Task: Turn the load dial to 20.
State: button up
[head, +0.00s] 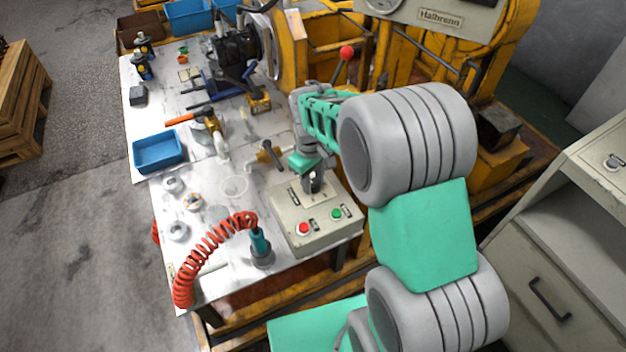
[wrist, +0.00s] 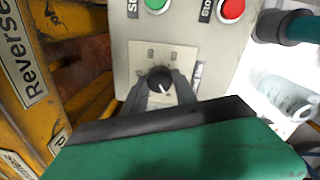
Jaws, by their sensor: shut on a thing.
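The load dial (wrist: 159,79) is a round black knob with a pale pointer mark, set on a light square scale plate in the wrist view. Numbers stand around it but are too small to read surely. In the wrist view the pointer mark lies toward the lower right of the knob. My gripper (wrist: 160,90) is shut on the dial, with one dark finger on each side of it.
A red button (head: 303,229) and a green button (head: 337,214) sit on the box near the dial. A teal tool with a red coiled hose (head: 215,245) stands left of the box. A yellow machine frame (wrist: 60,60) is close on the other side.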

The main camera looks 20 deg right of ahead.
grip_shut()
jog(key=shift+m, duration=0.4)
jog(key=m, duration=0.5)
jog(key=shift+w, duration=0.1)
jog(key=m, duration=0.6)
jog(key=shift+g, duration=0.3)
jog(key=o, duration=0.7)
grip_release()
jog(key=shift+r, duration=0.1)
